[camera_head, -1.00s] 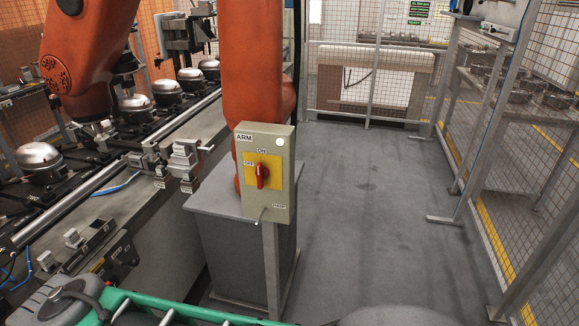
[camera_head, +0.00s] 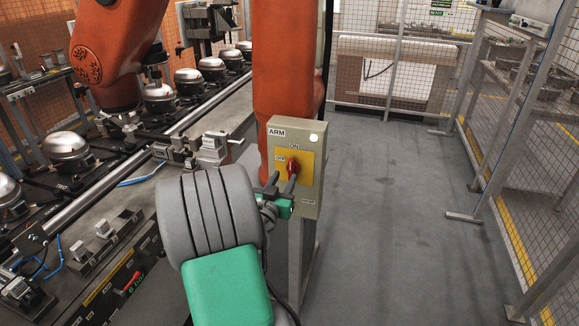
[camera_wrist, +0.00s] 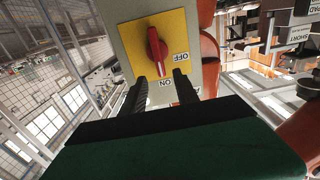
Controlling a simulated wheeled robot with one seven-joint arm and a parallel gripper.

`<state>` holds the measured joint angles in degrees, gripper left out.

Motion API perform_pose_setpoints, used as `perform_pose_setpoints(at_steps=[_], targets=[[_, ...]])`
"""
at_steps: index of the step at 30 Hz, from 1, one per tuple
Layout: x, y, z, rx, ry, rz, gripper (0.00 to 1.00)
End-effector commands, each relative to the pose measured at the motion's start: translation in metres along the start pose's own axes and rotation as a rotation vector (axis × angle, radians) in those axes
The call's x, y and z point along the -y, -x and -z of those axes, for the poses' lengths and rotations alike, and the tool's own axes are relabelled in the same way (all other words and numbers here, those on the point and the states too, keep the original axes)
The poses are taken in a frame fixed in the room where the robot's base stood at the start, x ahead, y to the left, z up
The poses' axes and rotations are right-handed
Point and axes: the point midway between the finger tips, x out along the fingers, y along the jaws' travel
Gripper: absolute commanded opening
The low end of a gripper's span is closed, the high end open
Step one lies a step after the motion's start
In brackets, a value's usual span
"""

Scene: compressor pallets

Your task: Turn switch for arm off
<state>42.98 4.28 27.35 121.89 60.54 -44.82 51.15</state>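The arm switch is a red rotary knob (camera_head: 293,168) on a yellow plate (camera_head: 307,160), fixed to a beige box (camera_head: 309,199) marked ARM. ON is printed above the knob and OFF at its left. In the upside-down wrist view, the red knob (camera_wrist: 157,50) stands with its narrow end towards the ON label. My gripper (camera_head: 281,182) is in front of the plate's lower part. Its two fingers are apart and empty in the wrist view (camera_wrist: 160,77), one on each side of the knob's line. Whether the tips touch the knob cannot be told.
A round white lamp (camera_head: 314,138) sits at the box's upper right. An orange robot column (camera_head: 287,70) stands right behind the box. A conveyor with several compressors (camera_head: 67,143) runs at the left. Mesh fencing (camera_head: 520,150) stands at the right, with clear grey floor (camera_head: 400,190) between.

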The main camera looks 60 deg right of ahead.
Motion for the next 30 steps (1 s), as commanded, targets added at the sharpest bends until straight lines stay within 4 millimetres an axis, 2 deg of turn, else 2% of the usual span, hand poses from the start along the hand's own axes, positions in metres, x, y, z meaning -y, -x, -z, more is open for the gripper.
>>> perform_pose_setpoints(at_steps=[6, 12, 20, 30], targets=[[-0.001, -0.041, 0.004, 0.003, -0.001, -0.002, 0.36], [0.001, -0.064, 0.002, 0.002, -0.001, 0.002, 0.36], [0.002, -0.066, 0.0, 0.001, -0.001, 0.002, 0.36], [0.002, -0.066, 0.0, 0.002, -0.001, 0.003, 0.09]])
